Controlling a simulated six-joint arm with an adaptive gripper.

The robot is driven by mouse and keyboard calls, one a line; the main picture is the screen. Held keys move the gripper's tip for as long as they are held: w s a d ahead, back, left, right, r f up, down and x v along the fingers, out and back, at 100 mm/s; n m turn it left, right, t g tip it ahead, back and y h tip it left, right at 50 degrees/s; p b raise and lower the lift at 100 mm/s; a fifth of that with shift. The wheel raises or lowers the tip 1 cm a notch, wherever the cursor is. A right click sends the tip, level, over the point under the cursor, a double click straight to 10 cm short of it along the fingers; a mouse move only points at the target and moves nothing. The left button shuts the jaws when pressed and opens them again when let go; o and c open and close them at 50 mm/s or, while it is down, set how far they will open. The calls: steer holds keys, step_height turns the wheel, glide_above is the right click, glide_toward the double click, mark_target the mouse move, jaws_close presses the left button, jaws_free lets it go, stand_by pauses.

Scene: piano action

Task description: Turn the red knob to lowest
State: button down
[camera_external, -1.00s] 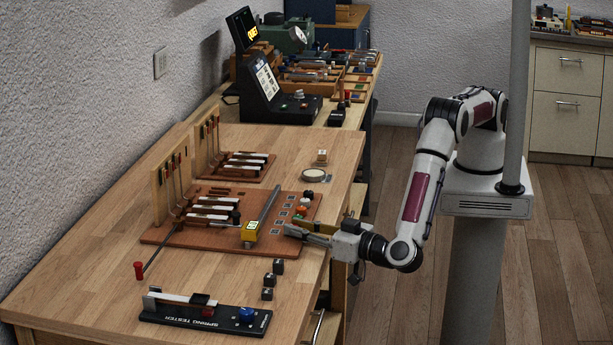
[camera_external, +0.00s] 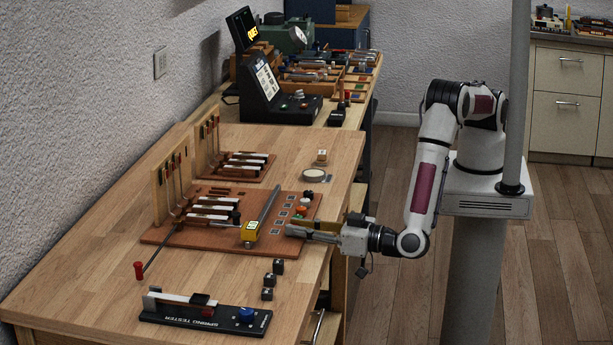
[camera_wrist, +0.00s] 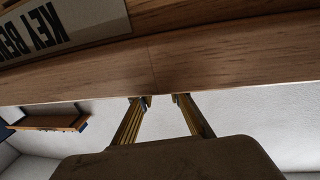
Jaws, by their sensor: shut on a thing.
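A small orange-red knob (camera_external: 301,210) stands on the right part of the brown board (camera_external: 180,240), in a column of small knobs, in the external view. I cannot tell its setting or whether it is the red knob of the task. My gripper (camera_external: 290,230) is low at the board's front right corner, just in front of that column. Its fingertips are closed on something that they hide. In the wrist view my two fingers (camera_wrist: 160,98) reach to a wooden edge with a small gap between them; what they hold does not show clearly.
A yellow block with a grey bar (camera_external: 250,231) lies left of my gripper. A red-handled tool (camera_external: 139,271) lies at the left. The table's right edge is below my wrist.

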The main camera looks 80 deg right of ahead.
steer(key=shift+d+n+y, duration=0.15)
steer(key=shift+n+y, duration=0.25)
steer(key=shift+y, duration=0.1)
steer(key=shift+d+n+y, duration=0.15)
steer(key=shift+n+y, duration=0.85)
steer(key=shift+y, duration=0.7)
steer(key=shift+n+y, duration=0.3)
steer(key=shift+y, duration=0.2)
steer(key=c, duration=2.2)
jaws_free()
steer(key=shift+o, duration=0.2)
steer(key=shift+s, duration=0.1)
steer(key=s+d, duration=0.2)
steer(key=s, duration=0.9)
steer(key=shift+s, duration=0.35)
